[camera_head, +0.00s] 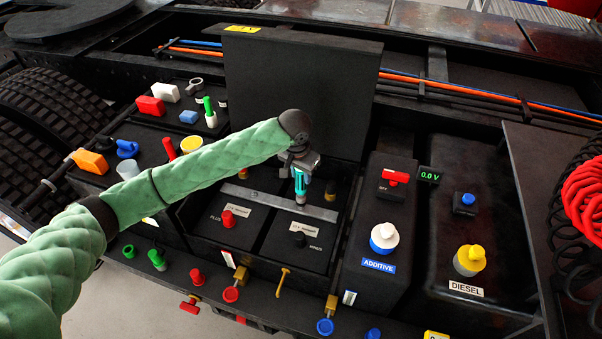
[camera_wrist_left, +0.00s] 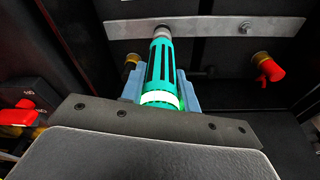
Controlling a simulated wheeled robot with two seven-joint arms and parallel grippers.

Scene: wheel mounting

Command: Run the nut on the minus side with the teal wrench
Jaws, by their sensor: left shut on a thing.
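My left gripper (camera_head: 298,172) is shut on the teal wrench (camera_head: 301,183), which points down over the battery box. The wrench also shows in the left wrist view (camera_wrist_left: 161,75), with a lit green-white ring. Its grey socket end is at the metal hold-down bar (camera_head: 262,197), on the minus side. The nut under the socket is hidden, and I cannot tell whether the socket is seated. The bar also shows in the wrist view (camera_wrist_left: 205,27), with another bolt (camera_wrist_left: 245,28) uncovered on the plus side. My right gripper is not in view.
A red plus terminal (camera_head: 228,218) and black minus terminal (camera_head: 300,240) stand in front of the bar. The raised box lid (camera_head: 300,90) stands behind. A red switch (camera_head: 395,177) and the additive cap (camera_head: 384,237) lie to the right. Small parts crowd the left tray.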

